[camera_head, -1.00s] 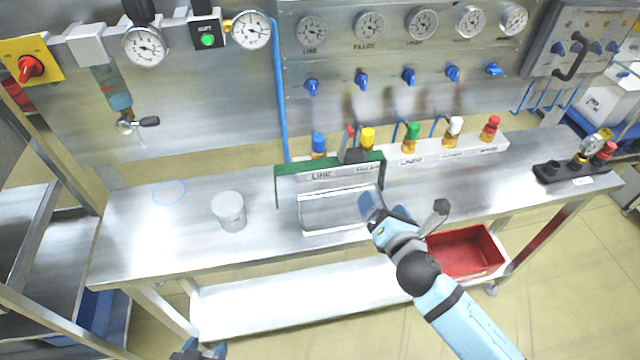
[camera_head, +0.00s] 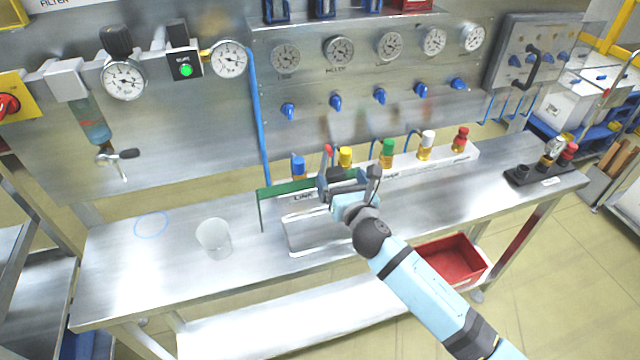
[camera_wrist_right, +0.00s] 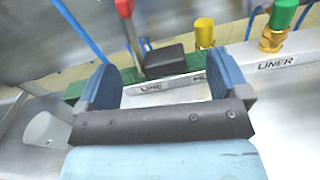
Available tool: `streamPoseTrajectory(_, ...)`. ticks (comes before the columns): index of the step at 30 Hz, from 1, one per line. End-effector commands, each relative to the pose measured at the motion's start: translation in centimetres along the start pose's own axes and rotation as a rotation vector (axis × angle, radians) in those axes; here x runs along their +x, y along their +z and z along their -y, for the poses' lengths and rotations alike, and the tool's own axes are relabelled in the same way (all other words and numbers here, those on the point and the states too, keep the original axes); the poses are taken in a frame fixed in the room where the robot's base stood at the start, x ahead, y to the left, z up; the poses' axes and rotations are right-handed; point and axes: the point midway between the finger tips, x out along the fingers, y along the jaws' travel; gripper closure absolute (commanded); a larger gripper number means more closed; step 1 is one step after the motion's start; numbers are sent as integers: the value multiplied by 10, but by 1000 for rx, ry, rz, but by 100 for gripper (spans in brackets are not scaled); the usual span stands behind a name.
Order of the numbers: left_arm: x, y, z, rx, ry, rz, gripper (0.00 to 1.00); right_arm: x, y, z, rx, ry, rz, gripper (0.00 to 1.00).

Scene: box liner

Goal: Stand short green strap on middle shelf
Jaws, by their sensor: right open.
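The green strap (camera_head: 287,188), a long thin band with a downturned end, stands on the bench top behind a clear tray (camera_head: 305,240). It also shows in the right wrist view (camera_wrist_right: 76,90), running across beyond my fingers. My right gripper (camera_head: 343,183) is open above the tray's back, over the strap's middle and right part, which it hides. In the wrist view the open fingers (camera_wrist_right: 165,80) frame part of the strap and a black block; I cannot tell whether they touch it. A white lower shelf (camera_head: 270,316) runs under the bench. My left gripper is out of view.
A frosted cup (camera_head: 214,238) stands left of the tray. A white rail (camera_head: 405,165) with coloured valves is close behind the strap. A red bin (camera_head: 452,262) sits below the bench at right.

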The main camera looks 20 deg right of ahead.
Motion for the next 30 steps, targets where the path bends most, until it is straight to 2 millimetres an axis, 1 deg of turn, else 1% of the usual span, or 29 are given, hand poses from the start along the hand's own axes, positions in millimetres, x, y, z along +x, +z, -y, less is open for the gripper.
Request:
streamPoseTrajectory(3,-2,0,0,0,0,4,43,19,0,-2,3,-1,1,6)
streamPoseTrajectory(6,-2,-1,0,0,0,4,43,34,-2,-2,2,-1,1,6)
streamPoseTrajectory(9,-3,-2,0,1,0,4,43,43,-3,-2,1,0,0,6)
streamPoseTrajectory(12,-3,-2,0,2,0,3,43,46,-3,-2,1,1,1,6)
streamPoseTrajectory(17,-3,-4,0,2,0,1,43,46,-3,-2,1,1,1,6)
streamPoseTrajectory(18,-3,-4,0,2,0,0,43,46,-3,-2,1,1,1,11)
streamPoseTrajectory(20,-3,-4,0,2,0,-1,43,46,-3,-2,1,1,1,25)
streamPoseTrajectory(21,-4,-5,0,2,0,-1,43,46,-3,-2,1,1,1,34)
streamPoseTrajectory(23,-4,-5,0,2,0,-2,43,46,-3,-2,1,1,0,48)
streamPoseTrajectory(24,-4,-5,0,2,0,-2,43,46,-3,-2,1,1,0,57)
streamPoseTrajectory(25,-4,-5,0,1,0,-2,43,46,-3,-2,1,1,0,63)
streamPoseTrajectory(26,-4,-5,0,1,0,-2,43,46,-3,-2,1,1,0,63)
streamPoseTrajectory(27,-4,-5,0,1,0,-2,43,46,-3,-2,2,1,1,67)
streamPoseTrajectory(30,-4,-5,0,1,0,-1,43,46,-3,-2,2,1,1,67)
